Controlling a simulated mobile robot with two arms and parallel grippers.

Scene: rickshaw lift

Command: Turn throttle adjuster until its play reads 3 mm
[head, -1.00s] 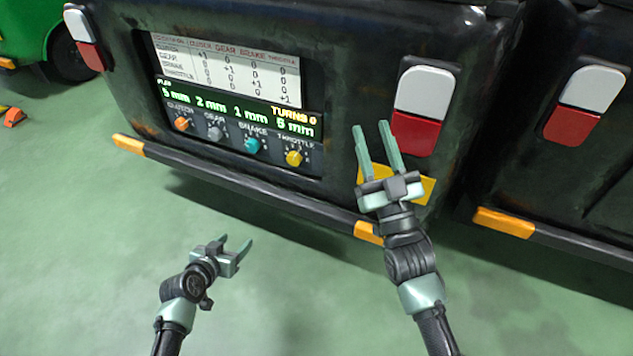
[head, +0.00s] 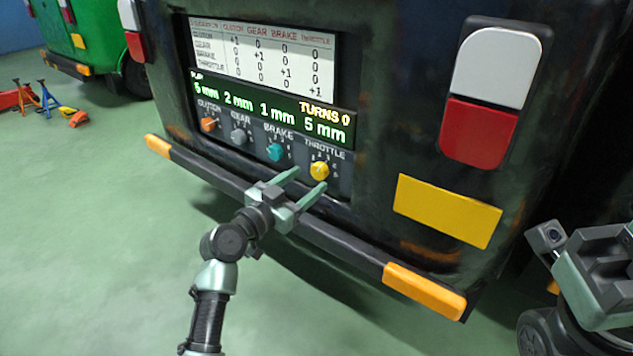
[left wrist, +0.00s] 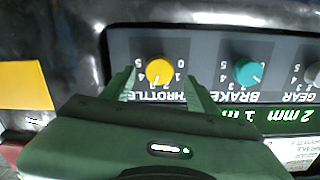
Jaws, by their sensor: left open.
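The yellow throttle adjuster (head: 319,170) is the rightmost knob on the panel, and the readout (head: 324,131) above it shows 5 mm, with TURNS 0. My left gripper (head: 311,178) is open in front of this knob. In the left wrist view, upside down, the throttle adjuster (left wrist: 159,70) shows between the spread fingers (left wrist: 160,86); I cannot tell whether they touch it. Part of what looks like my right gripper (head: 600,265) shows at the right edge; its fingers are not visible.
The orange clutch knob (head: 208,124), grey gear knob (head: 238,136) and teal brake knob (head: 275,152) sit left of the throttle knob. A chart (head: 262,55) is above. A dark bumper (head: 330,240) juts out below.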

